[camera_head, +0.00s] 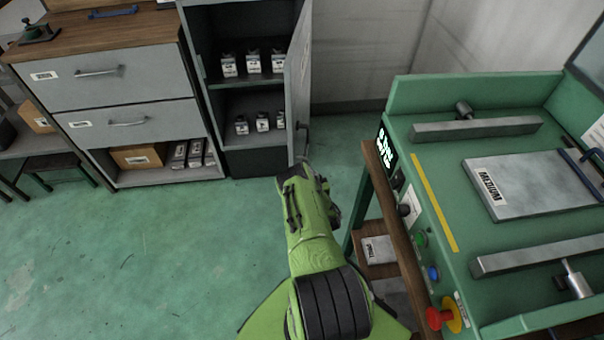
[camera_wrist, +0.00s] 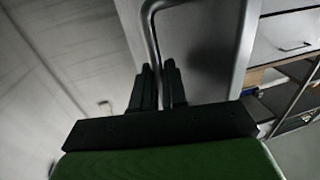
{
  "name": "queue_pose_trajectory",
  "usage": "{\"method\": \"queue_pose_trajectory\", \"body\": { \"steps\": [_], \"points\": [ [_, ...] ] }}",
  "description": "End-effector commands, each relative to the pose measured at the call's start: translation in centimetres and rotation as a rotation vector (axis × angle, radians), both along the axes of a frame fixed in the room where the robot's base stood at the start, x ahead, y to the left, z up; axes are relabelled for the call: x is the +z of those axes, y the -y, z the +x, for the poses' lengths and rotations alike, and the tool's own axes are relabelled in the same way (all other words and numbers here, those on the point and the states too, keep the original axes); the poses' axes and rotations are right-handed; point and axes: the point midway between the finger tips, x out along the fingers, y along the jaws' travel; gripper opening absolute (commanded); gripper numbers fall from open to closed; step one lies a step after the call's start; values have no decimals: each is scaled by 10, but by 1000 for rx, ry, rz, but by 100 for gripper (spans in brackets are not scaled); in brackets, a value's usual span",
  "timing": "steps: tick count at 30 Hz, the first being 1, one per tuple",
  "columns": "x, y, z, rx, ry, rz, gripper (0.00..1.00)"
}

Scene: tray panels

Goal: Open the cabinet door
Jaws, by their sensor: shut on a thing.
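The tall grey cabinet (camera_head: 201,80) stands open at the top middle of the head view. Its door (camera_head: 296,75) is swung out on the right side and seen nearly edge-on. The door handle is a bent metal bar, clear in the wrist view (camera_wrist: 149,27). My gripper (camera_wrist: 160,66) is at the handle, with its two dark fingers close on either side of the bar's lower end. It is shut on the handle. In the head view my arm hides most of the grip, near the door's lower edge.
Several small labelled bottles (camera_head: 252,64) stand on the cabinet shelves. A grey drawer unit (camera_head: 100,78) stands to the left. A green machine bench (camera_head: 450,200) with a wooden edge is close on the right of my arm. The green floor at left is clear.

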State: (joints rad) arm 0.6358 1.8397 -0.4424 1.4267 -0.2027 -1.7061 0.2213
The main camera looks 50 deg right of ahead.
Motion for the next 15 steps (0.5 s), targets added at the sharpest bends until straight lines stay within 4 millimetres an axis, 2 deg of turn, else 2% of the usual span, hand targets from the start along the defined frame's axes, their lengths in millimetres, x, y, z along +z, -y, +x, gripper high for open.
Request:
{"method": "queue_pose_trajectory", "body": {
  "steps": [1,14,15],
  "points": [
    [6,4,4,3,15,-7,0],
    [6,5,3,5,15,-8,0],
    [6,5,3,5,15,-8,14]
  ]
}}
